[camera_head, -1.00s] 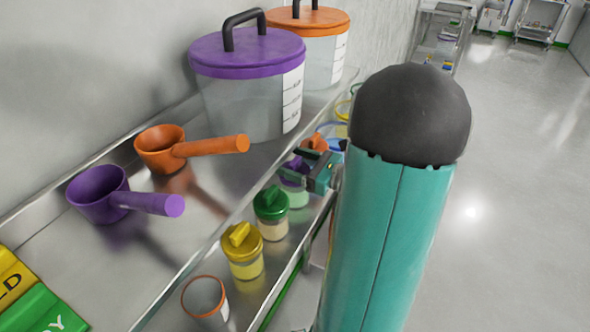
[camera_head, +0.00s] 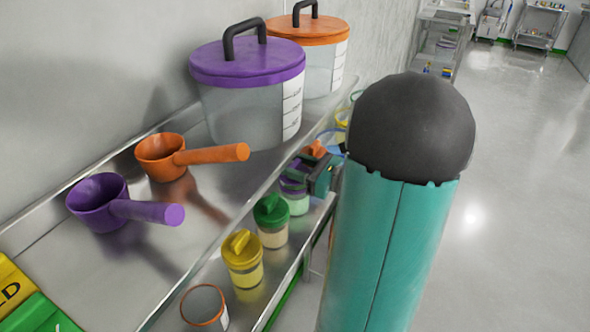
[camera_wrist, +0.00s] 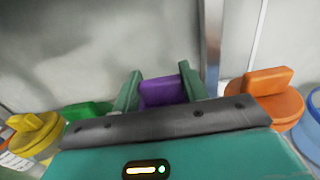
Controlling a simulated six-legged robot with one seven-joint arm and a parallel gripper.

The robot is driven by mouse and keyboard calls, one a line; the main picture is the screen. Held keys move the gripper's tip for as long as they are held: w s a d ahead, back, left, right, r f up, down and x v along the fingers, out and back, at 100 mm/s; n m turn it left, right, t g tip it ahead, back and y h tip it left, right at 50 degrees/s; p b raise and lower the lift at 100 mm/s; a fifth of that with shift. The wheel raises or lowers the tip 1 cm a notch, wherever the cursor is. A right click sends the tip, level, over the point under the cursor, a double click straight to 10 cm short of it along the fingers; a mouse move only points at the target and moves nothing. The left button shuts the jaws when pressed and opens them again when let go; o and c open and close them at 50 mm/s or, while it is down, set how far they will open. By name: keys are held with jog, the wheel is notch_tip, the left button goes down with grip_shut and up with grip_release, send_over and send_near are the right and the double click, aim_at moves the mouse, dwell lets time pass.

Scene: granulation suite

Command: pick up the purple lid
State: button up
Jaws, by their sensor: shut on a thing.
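A small purple lid (camera_head: 292,185) sits at the top of a small clear jar (camera_head: 298,204) on the lower shelf, past the green-lidded jar. My gripper (camera_head: 318,172) is at this lid from above and partly hides it. In the wrist view the two green fingers of my gripper (camera_wrist: 160,82) are shut on the lid's upright purple grip (camera_wrist: 160,94). Whether the lid still touches the jar rim I cannot tell. A much larger purple lid (camera_head: 247,64) with a black handle covers a big clear container on the upper shelf, apart from my gripper.
Jars with green (camera_head: 271,210) and yellow (camera_head: 242,250) lids and an open, orange-rimmed jar (camera_head: 204,305) stand nearer in the row. An orange-lidded jar (camera_wrist: 270,98) is close on the other side. Purple (camera_head: 100,200) and orange (camera_head: 160,156) scoops lie on the upper shelf.

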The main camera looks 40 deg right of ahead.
jog(key=s+a+r, duration=0.4)
jog(key=s+r, duration=0.7)
jog(key=s, duration=0.2)
jog(key=shift+s+a+r, duration=0.15)
jog(key=shift+s+r, duration=0.05)
jog(key=shift+r, duration=0.1)
jog(key=shift+a, duration=0.1)
